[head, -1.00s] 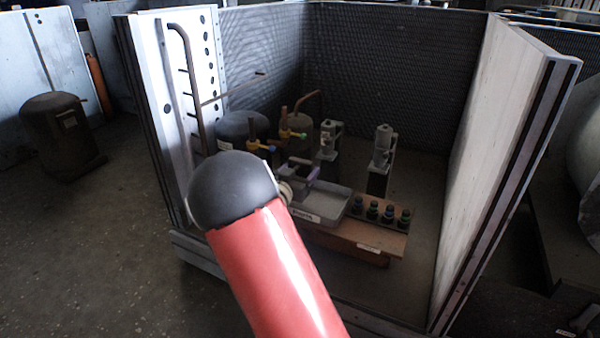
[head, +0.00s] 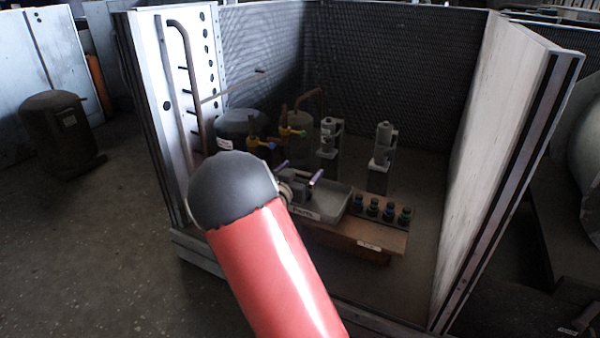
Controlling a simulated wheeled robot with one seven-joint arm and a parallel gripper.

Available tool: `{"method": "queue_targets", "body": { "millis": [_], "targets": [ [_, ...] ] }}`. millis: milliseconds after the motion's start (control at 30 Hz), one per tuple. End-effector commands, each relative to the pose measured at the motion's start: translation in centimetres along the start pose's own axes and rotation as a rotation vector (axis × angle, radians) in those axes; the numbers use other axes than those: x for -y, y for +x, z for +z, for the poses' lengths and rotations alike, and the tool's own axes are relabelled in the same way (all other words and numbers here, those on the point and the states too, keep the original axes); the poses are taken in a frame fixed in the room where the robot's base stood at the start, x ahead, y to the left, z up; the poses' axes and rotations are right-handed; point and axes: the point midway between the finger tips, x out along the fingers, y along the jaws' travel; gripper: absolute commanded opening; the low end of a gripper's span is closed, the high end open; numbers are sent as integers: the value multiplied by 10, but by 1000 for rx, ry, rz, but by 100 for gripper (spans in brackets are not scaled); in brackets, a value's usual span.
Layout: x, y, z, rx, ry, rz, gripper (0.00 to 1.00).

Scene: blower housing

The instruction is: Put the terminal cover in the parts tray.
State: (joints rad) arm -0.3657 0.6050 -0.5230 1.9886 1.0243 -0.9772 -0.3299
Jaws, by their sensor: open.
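The grey parts tray (head: 336,203) sits on a wooden board inside the enclosure, with a white label on its front. My gripper (head: 299,171) is over the left part of the tray, with its two fingers apart. My own red and black arm hides its wrist side and the tray's left end. I cannot make out the terminal cover for certain. The small dark shape at the gripper may be gripper body or a part below it. I cannot tell whether anything touches the tray floor.
Several dark round-topped pieces (head: 388,211) stand in a rack right of the tray. Two grey valve-like fittings on dark blocks (head: 380,170) stand behind it. Dark vessels (head: 240,125) with copper pipes and yellow valves stand behind left. A pale panel (head: 500,150) closes the right side.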

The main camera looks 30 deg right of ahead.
Motion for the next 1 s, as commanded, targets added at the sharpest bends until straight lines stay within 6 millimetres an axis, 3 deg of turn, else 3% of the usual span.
{"method": "queue_targets", "body": {
  "millis": [200, 500, 700, 867, 1000],
  "targets": [
    [1, -3, -16, 1, 1, -2, 87],
    [2, -71, -13, 3, 0, -5, 87],
    [1, -106, -12, 2, 0, -3, 87],
    [1, -118, -12, 8, 4, -6, 87],
    [9, -120, -17, 111, 65, -99, 87]
  ]
}}
